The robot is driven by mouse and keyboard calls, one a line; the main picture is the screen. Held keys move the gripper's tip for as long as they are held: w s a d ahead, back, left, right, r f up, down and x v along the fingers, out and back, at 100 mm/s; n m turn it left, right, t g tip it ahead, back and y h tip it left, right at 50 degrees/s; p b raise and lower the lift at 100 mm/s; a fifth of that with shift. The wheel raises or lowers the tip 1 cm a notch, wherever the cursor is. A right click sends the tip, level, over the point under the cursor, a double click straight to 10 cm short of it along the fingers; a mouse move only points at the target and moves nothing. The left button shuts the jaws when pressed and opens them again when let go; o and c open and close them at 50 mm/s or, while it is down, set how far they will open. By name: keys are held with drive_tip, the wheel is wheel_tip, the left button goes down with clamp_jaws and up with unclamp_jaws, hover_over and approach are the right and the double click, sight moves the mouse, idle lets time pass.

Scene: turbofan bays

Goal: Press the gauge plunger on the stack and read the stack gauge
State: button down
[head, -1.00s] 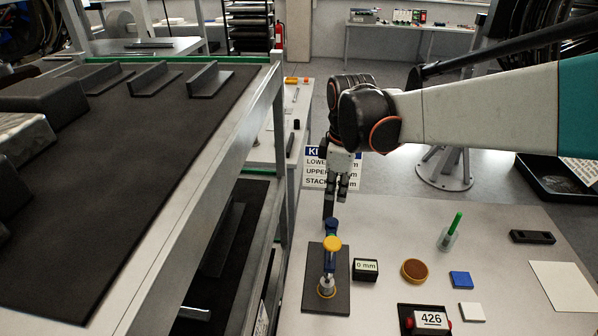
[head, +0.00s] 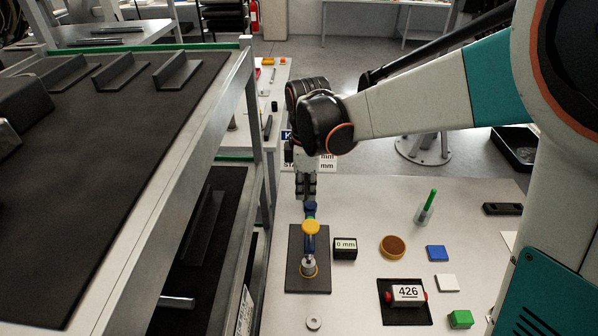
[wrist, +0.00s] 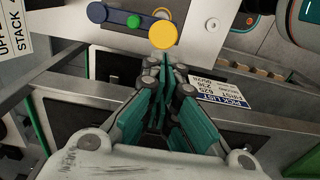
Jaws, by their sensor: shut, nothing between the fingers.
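The gauge stand has a blue arm and a yellow round plunger cap (head: 311,227) above a small grey stack with an orange ring (head: 308,268), on a dark base plate (head: 294,278). The gauge display (head: 345,245) beside it reads 0 mm. My gripper (head: 306,196) is shut and empty, pointing down just behind the cap in the head view. In the wrist view the yellow cap (wrist: 163,34) lies just past my closed fingertips (wrist: 164,66), with the blue arm (wrist: 115,17) to its left. I see no clear contact with the cap. The stack is hard to make out from the wrist.
A 426 block (head: 408,293) on a dark pad, a brown round dish (head: 393,247), blue (head: 437,253), white (head: 446,282) and green (head: 460,319) blocks, and a green pen in a holder (head: 424,212) stand to the right. A metal shelf rack (head: 185,150) borders the left.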

sight(305, 225)
wheel_tip(305, 225, down, 10)
drive_tip(key=shift+f, duration=0.15)
idle(0.5)
